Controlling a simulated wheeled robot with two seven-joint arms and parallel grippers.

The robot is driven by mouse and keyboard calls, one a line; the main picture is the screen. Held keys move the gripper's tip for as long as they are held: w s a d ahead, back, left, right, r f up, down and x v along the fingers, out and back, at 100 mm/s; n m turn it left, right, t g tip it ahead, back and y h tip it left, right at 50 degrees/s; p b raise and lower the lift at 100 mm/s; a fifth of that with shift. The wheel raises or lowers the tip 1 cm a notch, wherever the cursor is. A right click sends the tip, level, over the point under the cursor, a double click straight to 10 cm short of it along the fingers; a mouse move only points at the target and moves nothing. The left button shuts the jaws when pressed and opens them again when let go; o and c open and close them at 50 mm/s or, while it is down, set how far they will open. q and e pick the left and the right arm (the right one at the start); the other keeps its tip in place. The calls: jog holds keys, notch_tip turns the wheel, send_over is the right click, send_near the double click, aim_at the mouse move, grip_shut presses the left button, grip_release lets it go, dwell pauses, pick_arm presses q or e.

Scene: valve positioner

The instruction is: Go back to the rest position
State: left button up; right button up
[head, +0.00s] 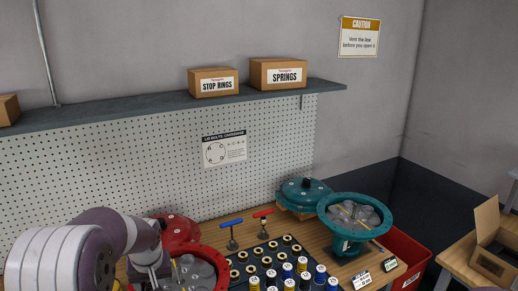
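My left arm comes in at the lower left, its large white and purple-grey links near the camera. Its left gripper (152,273) points down beside the red valve housing (207,263), partly cut off by the bottom edge. Whether its fingers are apart or touching anything cannot be made out. My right gripper is not in view. A red lid (176,229) lies behind the red housing. A teal housing (355,217) stands open at the right of the bench, with a teal lid (303,193) behind it.
A dark tray (262,262) holds rings and several coloured cylinders. Blue-handled (231,223) and red-handled (262,214) tools stand behind it. A shelf (150,110) with boxes overhangs the wooden bench (210,212). A red bin (408,255) and an open carton (488,240) are at right.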

pick_arm(q)
jog(key=s+d+f+m, duration=0.1)
jog(key=s+d, duration=0.2)
jog(key=s, duration=0.3)
jog(key=s+d+f+m+g+h, duration=0.1)
jog(key=s+d+m, duration=0.1)
jog(key=s+d, duration=0.2)
jog(key=s+d+f+m, duration=0.1)
jog(key=s+d, duration=0.3)
jog(key=s, duration=0.6)
jog(key=shift+m+h, duration=0.3)
jog(key=shift+h, duration=0.1)
jog(key=shift+w+d, duration=0.1)
